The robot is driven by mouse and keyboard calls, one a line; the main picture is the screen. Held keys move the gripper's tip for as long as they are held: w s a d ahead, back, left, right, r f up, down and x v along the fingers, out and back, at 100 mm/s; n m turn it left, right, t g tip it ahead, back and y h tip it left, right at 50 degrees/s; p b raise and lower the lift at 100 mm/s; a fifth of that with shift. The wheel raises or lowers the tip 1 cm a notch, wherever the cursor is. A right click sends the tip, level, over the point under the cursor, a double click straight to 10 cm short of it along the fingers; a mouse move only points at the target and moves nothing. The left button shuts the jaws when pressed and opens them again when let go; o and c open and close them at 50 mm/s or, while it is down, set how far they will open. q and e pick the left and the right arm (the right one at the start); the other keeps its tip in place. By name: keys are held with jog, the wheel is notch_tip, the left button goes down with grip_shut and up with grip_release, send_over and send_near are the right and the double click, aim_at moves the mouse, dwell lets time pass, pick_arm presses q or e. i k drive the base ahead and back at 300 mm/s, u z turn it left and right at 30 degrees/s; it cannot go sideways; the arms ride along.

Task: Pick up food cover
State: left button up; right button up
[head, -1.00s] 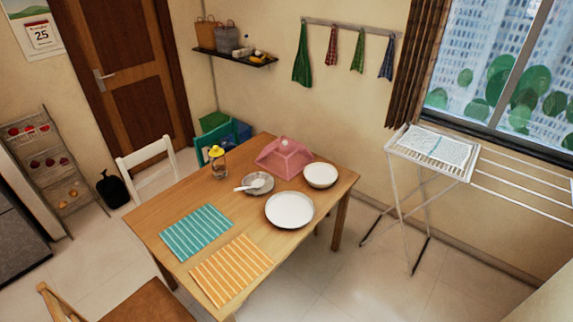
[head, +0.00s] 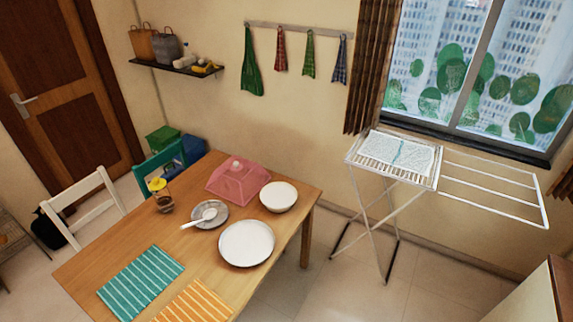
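The food cover (head: 238,180) is a pink, see-through mesh dome with a pale knob on top. It sits on the far part of the wooden table (head: 88,270), behind a metal plate with a white spoon and to the left of a white bowl. Neither of my grippers shows in the head view.
On the table are the white bowl (head: 279,196), a white plate (head: 246,243), the metal plate (head: 212,220), a yellow-topped jar (head: 163,196), and teal (head: 141,276) and orange striped mats (head: 196,303). Chairs (head: 84,205) line the left side. A drying rack (head: 392,168) stands right; floor between is clear.

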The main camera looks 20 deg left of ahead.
aim_at(236, 166)
jog(key=z, duration=0.25)
jog(key=i, duration=0.95)
jog(key=z, duration=0.05)
